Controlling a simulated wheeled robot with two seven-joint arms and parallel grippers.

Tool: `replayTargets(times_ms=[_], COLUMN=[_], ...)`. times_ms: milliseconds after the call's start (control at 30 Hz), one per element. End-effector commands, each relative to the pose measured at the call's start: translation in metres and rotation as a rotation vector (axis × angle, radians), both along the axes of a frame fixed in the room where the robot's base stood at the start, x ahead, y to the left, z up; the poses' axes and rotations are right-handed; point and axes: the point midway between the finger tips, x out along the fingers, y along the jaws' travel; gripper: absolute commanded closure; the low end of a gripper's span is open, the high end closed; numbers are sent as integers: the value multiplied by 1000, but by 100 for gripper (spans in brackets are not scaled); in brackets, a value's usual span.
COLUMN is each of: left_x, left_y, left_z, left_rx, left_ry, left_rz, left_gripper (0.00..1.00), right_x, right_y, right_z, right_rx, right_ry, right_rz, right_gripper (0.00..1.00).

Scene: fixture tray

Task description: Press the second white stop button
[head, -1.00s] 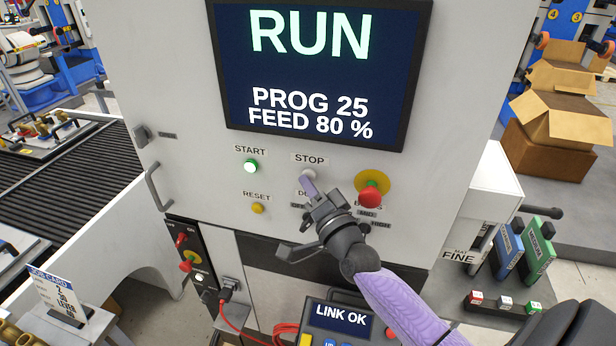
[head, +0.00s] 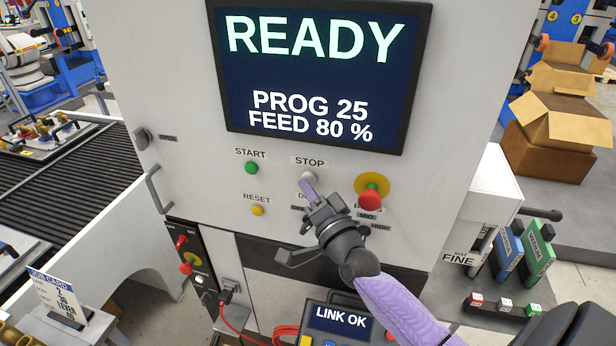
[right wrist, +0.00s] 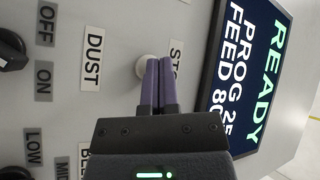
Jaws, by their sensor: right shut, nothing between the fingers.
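The white stop button (head: 308,176) sits under the STOP label on the machine's front panel, between the green START button (head: 251,168) and the red emergency knob on a yellow disc (head: 371,190). My right gripper (head: 308,188) is shut and empty, its purple fingertips at the stop button. In the right wrist view the fingertips (right wrist: 160,62) overlap the white button (right wrist: 146,68) and hide part of it; they look to be touching it. The screen (head: 318,75) reads READY, PROG 25, FEED 80 %. My left gripper is not in view.
A yellow RESET button (head: 257,210) is below START. A pendant reading LINK OK (head: 340,320) is below my right arm. A door handle (head: 157,188) sticks out at the panel's left.

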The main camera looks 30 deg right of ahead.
Motion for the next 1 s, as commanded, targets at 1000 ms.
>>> replayTargets(times_ms=[1000], left_x=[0], left_y=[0], left_z=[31], left_rx=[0], left_ry=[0], left_rz=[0], left_gripper=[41], right_x=[-38], right_y=[44], right_z=[1], right_rx=[-1], right_ry=[1], right_rz=[1], right_gripper=[100])
